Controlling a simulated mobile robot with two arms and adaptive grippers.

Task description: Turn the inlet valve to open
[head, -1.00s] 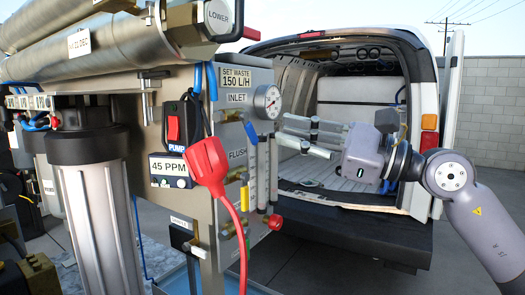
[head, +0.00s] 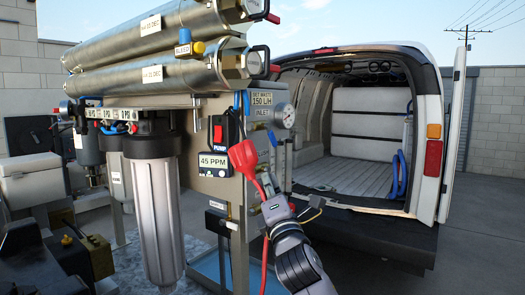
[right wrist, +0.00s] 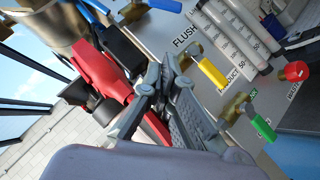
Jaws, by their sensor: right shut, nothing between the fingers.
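The inlet valve sits by the INLET label (head: 263,126) near the top right of the panel, under the round gauge. Its blue handle (head: 273,134) shows only as a small patch in the head view. My right gripper (head: 272,194) is low in front of the panel, below the inlet label, close to the red plug (head: 243,157) and its cord. In the right wrist view my gripper (right wrist: 172,65) is shut and empty, between the red plug (right wrist: 98,75) and the FLUSH label (right wrist: 185,38). A blue handle (right wrist: 166,4) shows at the top edge there. My left gripper is out of view.
A yellow handle (right wrist: 212,73), a green handle (right wrist: 263,128) and a red knob (right wrist: 296,71) stick out near my right gripper. A gauge (head: 285,115) is above. The open van (head: 350,180) stands behind at right, with clear ground beside it.

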